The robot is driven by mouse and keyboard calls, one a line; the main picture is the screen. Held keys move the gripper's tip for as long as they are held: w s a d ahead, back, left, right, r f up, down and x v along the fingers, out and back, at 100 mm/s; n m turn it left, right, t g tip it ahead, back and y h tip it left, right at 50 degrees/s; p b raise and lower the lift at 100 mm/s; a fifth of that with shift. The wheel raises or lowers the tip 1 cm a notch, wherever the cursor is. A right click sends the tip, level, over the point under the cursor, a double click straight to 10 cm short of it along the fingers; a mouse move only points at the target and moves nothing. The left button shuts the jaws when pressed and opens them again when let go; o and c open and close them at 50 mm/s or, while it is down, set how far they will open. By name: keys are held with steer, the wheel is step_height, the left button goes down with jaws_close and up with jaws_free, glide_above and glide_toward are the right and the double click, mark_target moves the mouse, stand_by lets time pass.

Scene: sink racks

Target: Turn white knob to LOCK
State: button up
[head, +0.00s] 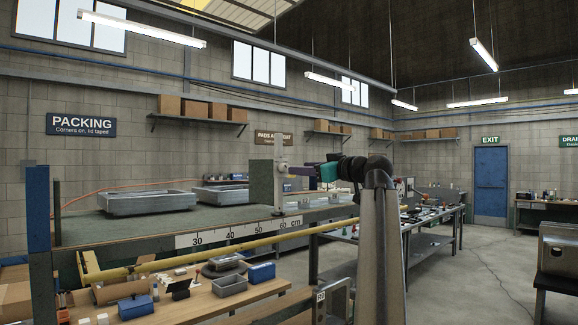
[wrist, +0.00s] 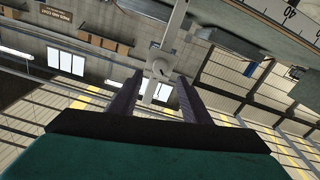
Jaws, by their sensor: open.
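A white knob (wrist: 157,68) sits on a pale upright post (wrist: 176,28), seen straight ahead in the wrist view. In the head view the pale post (head: 279,190) stands at the front edge of the bench, and the knob is too small there to make out clearly. My gripper (wrist: 158,82) is open, with its two dark fingers spread to either side of the knob's line. The fingertips are close to the knob; I cannot tell whether they touch it. In the head view my gripper (head: 291,171) points left at the post's upper part. No LOCK mark is readable.
A ruler strip (head: 240,231) runs along the bench edge, with a yellow rail (head: 210,256) below it. Grey metal trays (head: 147,203) stand on the bench behind. A lower wooden table (head: 200,300) holds blue boxes and small parts. Open floor lies at the right.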

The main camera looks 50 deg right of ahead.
mark_target(286, 168)
steer(key=w+p, duration=0.2)
steer(key=w, duration=0.4)
steer(key=shift+w+d, duration=0.2)
steer(key=shift+w, duration=0.1)
steer(key=c, duration=1)
steer(key=shift+a, duration=0.2)
steer(key=shift+c, duration=0.2)
steer(key=shift+d, duration=0.1)
